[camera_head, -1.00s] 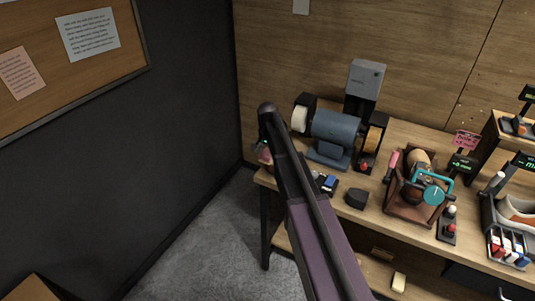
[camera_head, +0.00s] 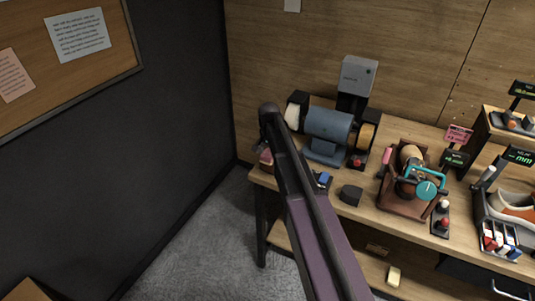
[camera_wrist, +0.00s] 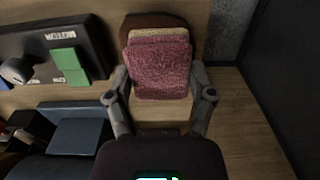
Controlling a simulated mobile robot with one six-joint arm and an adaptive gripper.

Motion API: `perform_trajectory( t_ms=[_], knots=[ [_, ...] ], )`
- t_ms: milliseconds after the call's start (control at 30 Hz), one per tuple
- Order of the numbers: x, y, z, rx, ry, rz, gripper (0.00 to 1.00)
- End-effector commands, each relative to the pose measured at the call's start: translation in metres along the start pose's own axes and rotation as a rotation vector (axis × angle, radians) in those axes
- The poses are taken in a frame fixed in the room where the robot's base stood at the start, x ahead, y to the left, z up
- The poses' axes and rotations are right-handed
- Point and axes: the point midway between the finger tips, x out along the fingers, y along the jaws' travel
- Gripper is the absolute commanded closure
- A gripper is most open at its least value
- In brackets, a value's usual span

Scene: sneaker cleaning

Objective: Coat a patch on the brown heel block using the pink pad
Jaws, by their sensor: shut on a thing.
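In the wrist view my gripper (camera_wrist: 161,82) is shut on the pink pad (camera_wrist: 160,68), a fuzzy pink block with a beige layer along its far side. A brown block (camera_wrist: 189,23), which looks like the heel block, shows just beyond the pad. The pad covers much of it, and I cannot tell whether they touch or whether any patch is coated. In the head view my arm hides most of the gripper. A small pinkish-brown bit (camera_head: 266,157) shows left of the arm at the bench's left end.
A dark panel with a knob and green block (camera_wrist: 70,62) lies left of the pad in the wrist view. The blue grinder (camera_head: 327,124) stands behind my arm. A dark lump (camera_head: 351,194) and a clamped shoe rig (camera_head: 402,204) sit to the right. The dark wall is close on the left.

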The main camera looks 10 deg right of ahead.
Motion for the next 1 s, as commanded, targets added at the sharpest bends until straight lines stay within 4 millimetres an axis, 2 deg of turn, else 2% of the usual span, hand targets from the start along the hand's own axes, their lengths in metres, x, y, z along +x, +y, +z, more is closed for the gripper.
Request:
perform_trajectory(
  t_ms=[267,733,1000],
  knots=[
    [0.000,0.004,0.000,0.000,0.000,0.000,0.68],
    [0.002,0.030,0.001,0.001,0.000,0.000,0.68],
    [0.002,0.033,0.000,0.000,0.000,0.000,0.68]
  ],
)
